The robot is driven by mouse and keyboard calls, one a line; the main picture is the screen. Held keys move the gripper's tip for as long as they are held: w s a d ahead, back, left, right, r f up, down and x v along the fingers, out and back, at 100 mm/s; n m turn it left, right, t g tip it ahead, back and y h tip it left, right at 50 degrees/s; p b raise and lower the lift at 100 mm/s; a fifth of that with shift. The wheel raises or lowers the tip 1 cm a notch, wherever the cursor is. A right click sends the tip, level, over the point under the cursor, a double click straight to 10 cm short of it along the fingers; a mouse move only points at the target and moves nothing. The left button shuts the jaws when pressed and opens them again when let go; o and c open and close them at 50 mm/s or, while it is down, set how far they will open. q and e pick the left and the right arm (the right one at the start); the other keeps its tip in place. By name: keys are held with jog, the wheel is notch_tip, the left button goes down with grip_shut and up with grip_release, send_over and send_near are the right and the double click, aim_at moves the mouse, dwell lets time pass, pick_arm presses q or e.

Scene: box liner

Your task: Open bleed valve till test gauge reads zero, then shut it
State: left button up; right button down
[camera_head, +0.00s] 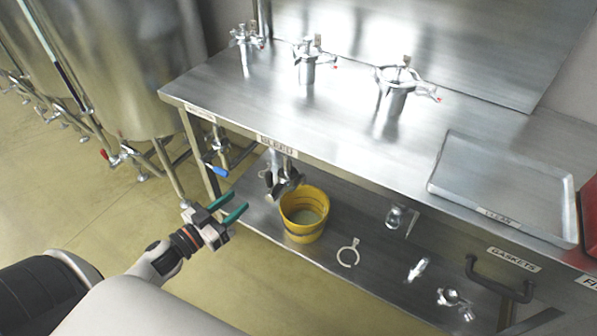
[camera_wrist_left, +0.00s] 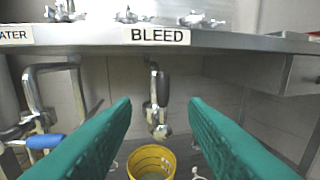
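The bleed valve (camera_head: 287,180) hangs under the front of the steel table, below a label reading BLEED in the wrist view. Its pipe and dark lever (camera_wrist_left: 163,88) show between my left fingers in the wrist view, with the lever pointing down. A yellow bucket (camera_head: 304,214) stands below the valve on the lower shelf; it also shows in the wrist view (camera_wrist_left: 151,160). My left gripper (camera_head: 240,200) is open and empty, in front of the table and apart from the valve. My right gripper is not in view. I cannot make out a test gauge dial.
A blue-handled valve (camera_wrist_left: 45,141) is left of the bleed valve. Several clamped fittings (camera_head: 308,64) and a shallow tray (camera_head: 500,215) stand on the tabletop. Loose metal parts (camera_head: 348,253) lie on the lower shelf. A GASKETS drawer handle (camera_head: 500,281) juts out at right.

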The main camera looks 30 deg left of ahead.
aim_at(266, 179)
pick_arm(q)
jog(key=x, duration=1.2)
jog(key=shift+d+r, duration=0.25)
jog(key=shift+r, duration=0.15)
jog(key=shift+c, duration=0.2)
grip_shut()
